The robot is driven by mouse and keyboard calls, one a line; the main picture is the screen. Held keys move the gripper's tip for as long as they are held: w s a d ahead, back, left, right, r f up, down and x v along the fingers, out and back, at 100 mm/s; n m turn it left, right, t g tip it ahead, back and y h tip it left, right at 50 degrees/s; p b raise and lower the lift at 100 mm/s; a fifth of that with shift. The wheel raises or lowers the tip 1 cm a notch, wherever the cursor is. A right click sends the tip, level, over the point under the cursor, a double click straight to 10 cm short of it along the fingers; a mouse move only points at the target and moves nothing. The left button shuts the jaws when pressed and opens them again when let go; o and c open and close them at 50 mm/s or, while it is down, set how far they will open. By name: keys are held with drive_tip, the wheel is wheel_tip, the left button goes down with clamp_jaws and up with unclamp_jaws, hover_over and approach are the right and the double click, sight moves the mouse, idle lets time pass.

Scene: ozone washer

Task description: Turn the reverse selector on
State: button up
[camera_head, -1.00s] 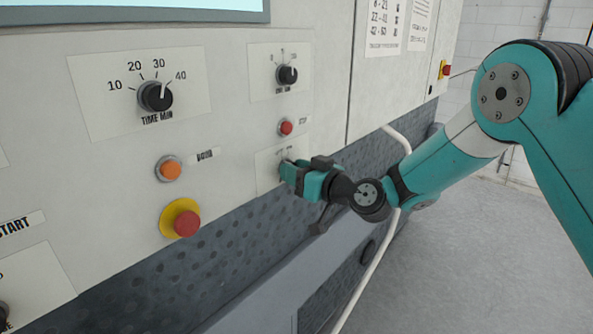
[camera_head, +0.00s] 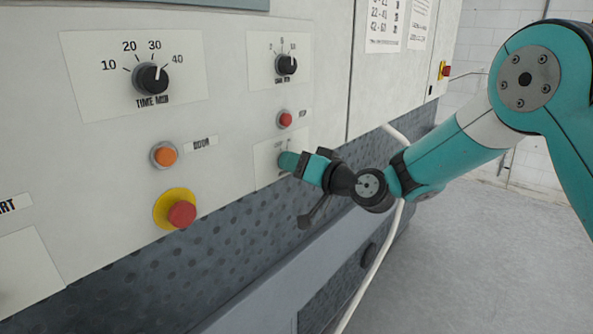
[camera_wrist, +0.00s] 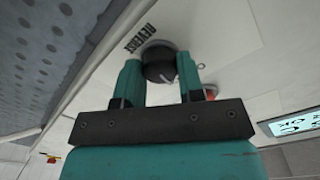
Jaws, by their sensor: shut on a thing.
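The reverse selector is a dark round knob on a white plate; it shows in the wrist view (camera_wrist: 158,64) with the word REVERSE printed beside it. In the head view its plate (camera_head: 265,165) is partly visible, and the knob itself is hidden behind my gripper (camera_head: 288,160). In the wrist view my gripper (camera_wrist: 158,72) has its two teal fingers on either side of the knob, shut on it. The knob's pointer direction cannot be made out clearly.
Above the selector are a red stop button (camera_head: 285,119) and a small dial (camera_head: 286,65). To the left are the time dial (camera_head: 151,79), an orange door button (camera_head: 164,155) and a red emergency button (camera_head: 181,213). A white pipe (camera_head: 384,240) runs at the lower right.

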drive_tip(key=shift+m, duration=1.3)
drive_tip(key=shift+b, duration=0.3)
drive_tip(key=o, duration=0.9)
drive_tip(key=b+v, duration=0.8)
drive_tip(key=v, duration=0.9)
drive_tip(key=shift+s+d+r, duration=0.15)
drive_tip(key=shift+s+r, duration=0.05)
